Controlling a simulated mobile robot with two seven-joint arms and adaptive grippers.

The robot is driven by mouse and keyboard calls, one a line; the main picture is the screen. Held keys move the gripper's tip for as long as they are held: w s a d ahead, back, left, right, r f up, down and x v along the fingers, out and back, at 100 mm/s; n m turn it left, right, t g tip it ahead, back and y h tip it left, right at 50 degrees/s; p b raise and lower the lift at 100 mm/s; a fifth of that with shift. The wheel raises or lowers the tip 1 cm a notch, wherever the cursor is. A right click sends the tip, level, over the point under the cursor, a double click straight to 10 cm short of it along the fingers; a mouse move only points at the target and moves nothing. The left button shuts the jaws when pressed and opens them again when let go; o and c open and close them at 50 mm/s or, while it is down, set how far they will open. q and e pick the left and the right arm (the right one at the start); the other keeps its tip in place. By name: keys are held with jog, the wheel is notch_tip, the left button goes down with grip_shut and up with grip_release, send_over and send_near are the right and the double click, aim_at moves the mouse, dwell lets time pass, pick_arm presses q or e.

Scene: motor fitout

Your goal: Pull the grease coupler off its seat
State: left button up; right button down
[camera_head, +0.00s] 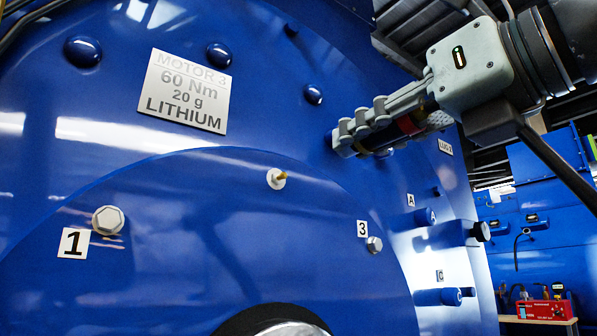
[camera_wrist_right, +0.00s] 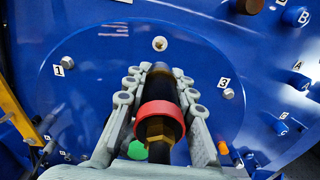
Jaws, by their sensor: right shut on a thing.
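The grease coupler is a dark cylinder with a red ring and a brass fitting; the ring (camera_wrist_right: 158,118) shows in the right wrist view. My right gripper (camera_wrist_right: 160,80) is shut on the dark body, with its grey jointed fingers along both sides. In the head view, the right gripper (camera_head: 362,130) comes from the upper right and holds the coupler (camera_head: 408,126) in front of the blue motor face. A small fitting with a brass tip (camera_head: 277,178) stands bare on the motor face, apart from the coupler. No seat around the coupler can be made out. My left gripper is out of view.
A plate reading MOTOR 3, 60 Nm, 20 g LITHIUM (camera_head: 187,92) is on the motor face. Hex bolts stand by label 1 (camera_head: 108,220) and label 3 (camera_head: 374,244). Blue stubs (camera_head: 425,217) project at right. A red box (camera_head: 545,310) is on a far bench.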

jog(key=b+v, duration=0.1)
jog(key=v, duration=1.3)
jog(key=shift+s+d, duration=0.1)
jog(key=shift+s, duration=0.05)
dwell(0.5)
